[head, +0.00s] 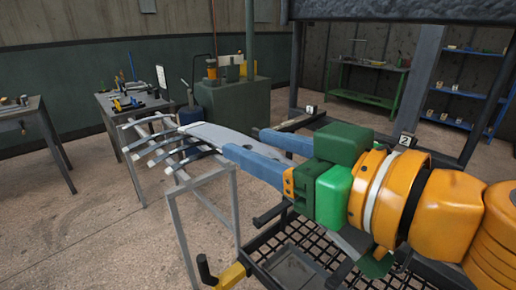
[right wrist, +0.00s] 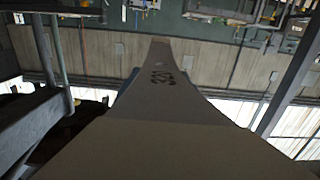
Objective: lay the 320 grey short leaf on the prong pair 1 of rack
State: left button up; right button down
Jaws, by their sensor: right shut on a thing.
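My right gripper (head: 243,141) has a green body and blue fingers and is shut on a grey leaf (head: 207,130). The leaf's pale curved end reaches left past the fingers in the head view. In the right wrist view the leaf (right wrist: 160,100) runs away from the camera, with "320" printed on it. The rack (head: 292,60) is a dark frame behind and below my right arm. A tag "1" (head: 309,107) and a tag "2" (head: 404,140) show on it. My arm and gripper hide part of the prongs. My left gripper is not in view.
A grey stand (head: 184,190) with several curved leaves is at the left, close to the held leaf's end. A black mesh (head: 300,250) lies below my right arm. Workbenches, a green cabinet (head: 232,104) and blue shelves (head: 462,95) stand farther back. Floor is open at left.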

jog(key=w+d+f+p, duration=0.3)
jog(key=w+d+p, duration=0.1)
jog(key=w+d, duration=0.5)
jog(key=shift+w+d+f, duration=0.3)
jog(key=shift+d+f, duration=0.05)
jog(key=shift+d, duration=1)
jog(key=shift+c, duration=0.7)
grip_release()
jog(key=shift+s, duration=0.15)
